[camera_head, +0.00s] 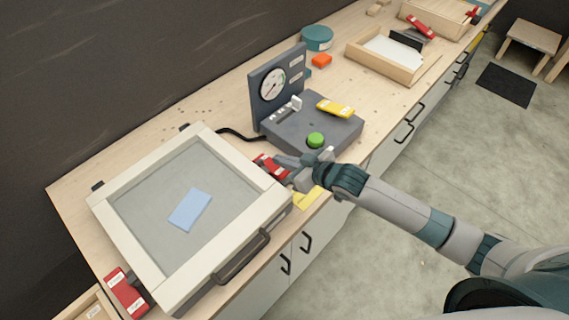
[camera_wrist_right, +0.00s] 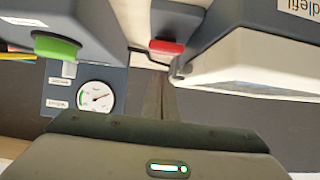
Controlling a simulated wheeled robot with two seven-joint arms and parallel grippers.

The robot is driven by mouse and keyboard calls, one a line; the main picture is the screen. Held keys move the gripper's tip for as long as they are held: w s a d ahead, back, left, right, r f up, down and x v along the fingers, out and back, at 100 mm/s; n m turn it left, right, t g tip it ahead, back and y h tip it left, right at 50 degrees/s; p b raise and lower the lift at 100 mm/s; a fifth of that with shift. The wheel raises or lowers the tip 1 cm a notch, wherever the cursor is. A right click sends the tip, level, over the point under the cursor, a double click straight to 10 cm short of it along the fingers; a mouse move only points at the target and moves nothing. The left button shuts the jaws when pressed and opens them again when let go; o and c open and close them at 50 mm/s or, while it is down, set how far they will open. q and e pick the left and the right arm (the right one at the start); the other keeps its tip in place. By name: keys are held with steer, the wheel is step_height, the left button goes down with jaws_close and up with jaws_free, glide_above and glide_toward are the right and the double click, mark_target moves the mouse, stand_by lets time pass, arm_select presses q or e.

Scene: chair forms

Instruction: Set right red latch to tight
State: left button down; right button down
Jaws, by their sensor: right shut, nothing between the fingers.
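The right red latch (camera_head: 270,166) sits at the right corner of the white-framed lidded box (camera_head: 150,268), with a pale label on it. In the right wrist view a red latch part (camera_wrist_right: 166,47) shows beside the white frame. My right gripper (camera_head: 290,168) is shut and empty, right beside this latch in the head view; I cannot tell if they touch. In the wrist view its fingers (camera_wrist_right: 166,95) are together below the red part. The left red latch (camera_head: 127,292) is at the box's near left corner. My left gripper is not in view.
A grey gauge unit (camera_head: 285,138) with a green button (camera_head: 315,140) and a yellow labelled piece (camera_head: 335,108) stands just behind my right gripper. A black handle (camera_head: 243,257) juts from the box front. A wooden tray (camera_head: 391,72) stands farther back.

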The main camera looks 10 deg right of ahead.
mark_target(286, 173)
steer(key=shift+s+d+f+p, duration=0.15)
steer(key=shift+s+f+p, duration=0.05)
steer(key=shift+f, duration=0.5)
steer(key=shift+s+d+f+p, duration=0.1)
steer(key=shift+s+f+p, duration=0.1)
steer(key=shift+f, duration=0.45)
steer(key=shift+f+t+b, duration=0.3)
steer(key=shift+b, duration=0.5)
steer(key=shift+r+y, duration=0.15)
steer(key=shift+y, duration=0.15)
steer(key=shift+s+d+f+t+y+b, duration=0.2)
steer(key=shift+t+y+b, duration=0.2)
steer(key=shift+t+b, duration=0.7)
steer(key=shift+b, duration=0.5)
